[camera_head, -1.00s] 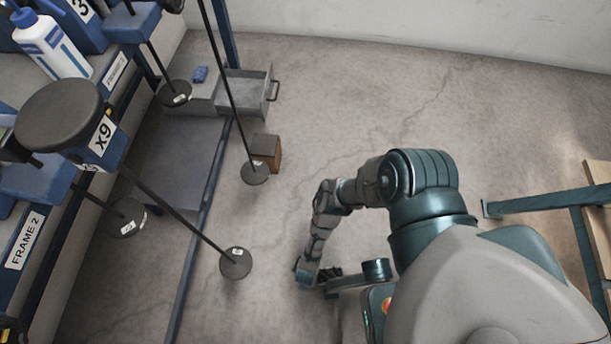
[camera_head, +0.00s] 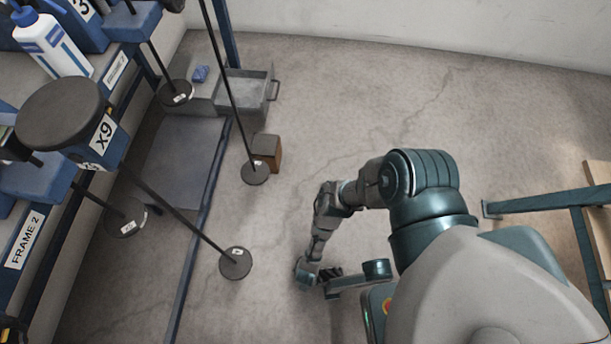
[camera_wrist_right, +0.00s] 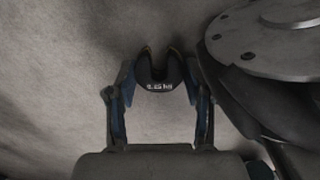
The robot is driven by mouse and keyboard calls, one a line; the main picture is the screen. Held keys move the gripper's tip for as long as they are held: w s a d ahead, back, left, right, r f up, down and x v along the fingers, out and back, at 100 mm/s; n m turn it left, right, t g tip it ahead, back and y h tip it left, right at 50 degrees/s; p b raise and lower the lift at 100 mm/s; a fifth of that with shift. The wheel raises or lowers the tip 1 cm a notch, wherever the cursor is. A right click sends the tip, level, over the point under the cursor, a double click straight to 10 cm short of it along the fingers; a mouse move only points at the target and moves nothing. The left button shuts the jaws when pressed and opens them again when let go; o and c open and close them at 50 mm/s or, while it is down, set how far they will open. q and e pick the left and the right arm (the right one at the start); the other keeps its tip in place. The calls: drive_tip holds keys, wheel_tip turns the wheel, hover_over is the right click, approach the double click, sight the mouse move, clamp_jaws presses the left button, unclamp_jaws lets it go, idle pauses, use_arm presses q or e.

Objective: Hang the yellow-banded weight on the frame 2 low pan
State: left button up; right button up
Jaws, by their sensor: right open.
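My right arm reaches down past my body in the head view, and its gripper (camera_head: 318,277) is low over the floor, small and partly hidden. In the right wrist view my right gripper (camera_wrist_right: 158,88) has its fingers apart. The FRAME 2 label (camera_head: 24,240) is at the lower left. Dark round pans hang on rods, one low (camera_head: 235,263) and one beside it (camera_head: 126,217). My left gripper is out of view.
A large dark disc (camera_head: 61,112) tops a blue block marked X9. A white bottle (camera_head: 52,45) stands on the bench. A grey open drawer (camera_head: 247,92) and a brown block (camera_head: 266,151) are beyond. A teal-legged table (camera_head: 550,201) is at right. The middle floor is clear.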

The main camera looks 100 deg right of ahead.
drive_tip(key=r, duration=0.6)
drive_tip(key=shift+s+d+r, duration=0.1)
drive_tip(key=shift+s+r, duration=0.1)
drive_tip(key=shift+s, duration=0.15)
drive_tip(key=shift+w+r, duration=0.3)
drive_tip(key=shift+r, duration=0.35)
